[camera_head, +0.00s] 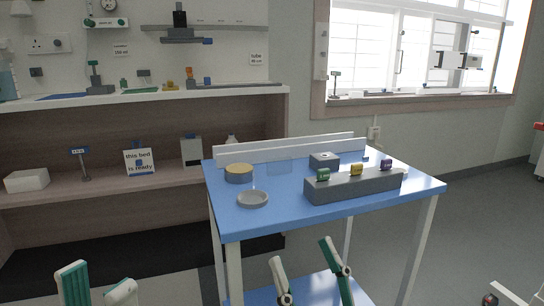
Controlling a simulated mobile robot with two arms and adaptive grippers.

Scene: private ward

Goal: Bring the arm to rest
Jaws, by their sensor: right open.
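My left gripper (99,279) shows at the bottom left, with its two fingers apart and nothing between them. It is over the floor area left of the blue table (290,215). My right gripper (302,254) shows at the bottom centre, in front of the table's near edge and below its top in the picture. Its two fingers are spread and empty. Most of both arms is out of the picture. Neither gripper appears to touch anything.
The table carries a grey block with coloured pieces (352,185), a small grey box (324,161), a yellow-topped round container (239,172) and a shallow round dish (253,199). A wooden shelf unit (60,130) stands at left. Open floor (475,220) lies at right.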

